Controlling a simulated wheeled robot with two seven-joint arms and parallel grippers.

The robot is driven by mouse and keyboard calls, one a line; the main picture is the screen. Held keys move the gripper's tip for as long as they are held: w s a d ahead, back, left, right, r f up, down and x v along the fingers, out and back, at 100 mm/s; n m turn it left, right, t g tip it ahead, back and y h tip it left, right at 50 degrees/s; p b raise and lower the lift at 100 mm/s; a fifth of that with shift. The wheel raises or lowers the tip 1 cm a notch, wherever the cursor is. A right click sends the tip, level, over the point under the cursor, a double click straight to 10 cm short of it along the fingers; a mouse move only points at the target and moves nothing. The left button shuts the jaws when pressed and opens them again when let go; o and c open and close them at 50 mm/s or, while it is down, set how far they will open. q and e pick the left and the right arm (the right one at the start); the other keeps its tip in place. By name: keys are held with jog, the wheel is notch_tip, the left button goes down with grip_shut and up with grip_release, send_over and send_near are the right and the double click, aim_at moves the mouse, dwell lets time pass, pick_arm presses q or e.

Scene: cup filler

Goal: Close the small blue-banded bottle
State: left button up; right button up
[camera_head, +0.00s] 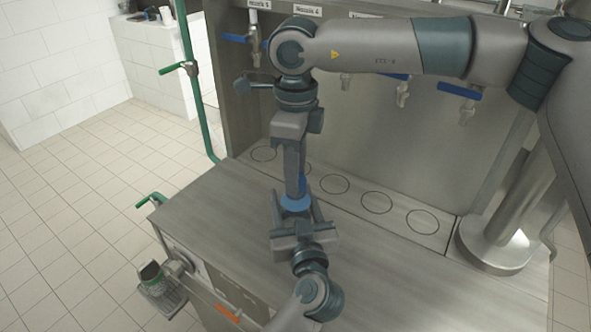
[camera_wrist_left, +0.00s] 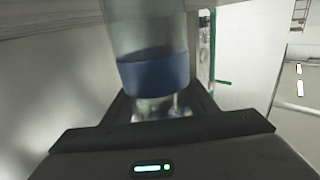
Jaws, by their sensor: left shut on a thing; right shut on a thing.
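The small blue-banded bottle (camera_head: 295,203) is held above the counter, its blue band showing between my left gripper's fingers. It is also large in the left wrist view (camera_wrist_left: 153,74), with a clear, greyish body above the band. My left gripper (camera_head: 294,208) comes up from the bottom of the head view and is shut on the bottle. My right gripper (camera_head: 294,185) points down right above the bottle, shut on what seems to be the cap. Only a bit of blue shows at its fingertips. The bottle's mouth and any gap to the cap are hidden.
The steel counter (camera_head: 400,270) has a row of marked circles along its back. Taps with blue levers (camera_head: 459,92) hang above them. A steel column (camera_head: 500,240) stands at the right.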

jog(key=shift+f, duration=0.55)
dwell(0.4)
jog(key=m, duration=0.8)
jog(key=shift+m, duration=0.4)
jog(key=m, duration=0.5)
jog(key=shift+m, duration=0.4)
jog(key=m, duration=0.5)
jog(key=shift+m, duration=0.4)
jog(key=m, duration=1.3)
jog(key=shift+f, duration=0.1)
